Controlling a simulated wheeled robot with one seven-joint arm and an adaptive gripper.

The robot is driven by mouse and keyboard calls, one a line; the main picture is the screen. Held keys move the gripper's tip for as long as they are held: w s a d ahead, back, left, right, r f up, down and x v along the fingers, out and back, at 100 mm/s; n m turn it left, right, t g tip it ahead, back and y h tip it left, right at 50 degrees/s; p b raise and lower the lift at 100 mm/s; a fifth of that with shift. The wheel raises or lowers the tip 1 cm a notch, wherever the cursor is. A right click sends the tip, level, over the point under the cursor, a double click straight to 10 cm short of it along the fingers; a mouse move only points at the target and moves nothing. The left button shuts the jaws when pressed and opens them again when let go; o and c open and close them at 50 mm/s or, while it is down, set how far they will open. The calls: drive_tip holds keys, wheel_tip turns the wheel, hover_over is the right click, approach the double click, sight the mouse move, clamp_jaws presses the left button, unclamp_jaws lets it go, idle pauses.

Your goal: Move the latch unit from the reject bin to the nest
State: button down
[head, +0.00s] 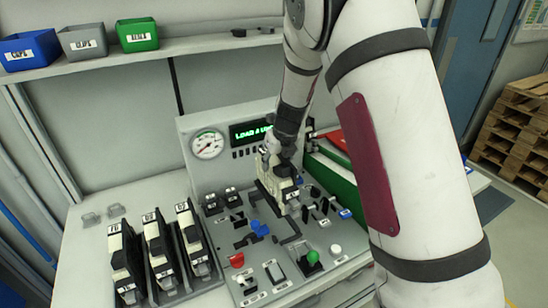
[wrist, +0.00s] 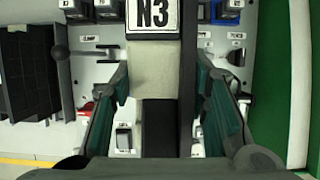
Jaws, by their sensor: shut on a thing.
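The latch unit (head: 279,188), a cream and black block, is held above the grey fixture panel. In the wrist view the unit (wrist: 152,70) carries a white N3 label and sits between the two fingers. My gripper (wrist: 162,85) is shut on it; in the head view my gripper (head: 272,150) is at the unit's top. Dark corner brackets (head: 290,240) on the panel below look like the nest, partly hidden by the unit. A red bin (head: 334,139) shows behind my arm at the right; I cannot tell whether it is the reject bin.
Three similar black and cream units (head: 158,245) stand at the left. The panel has a blue clamp (head: 259,229), a red knob (head: 237,260) and a green button (head: 313,257). A gauge (head: 207,144) and a lit display stand behind. A green bin (head: 330,178) is at the right.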

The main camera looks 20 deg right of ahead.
sight(284, 167)
drive_tip(key=shift+f+b, duration=1.95)
drive_tip(key=shift+f, duration=3.35)
drive_tip(key=c, duration=0.8)
unclamp_jaws()
drive_tip(key=shift+c, duration=0.2)
drive_tip(key=v, duration=1.2)
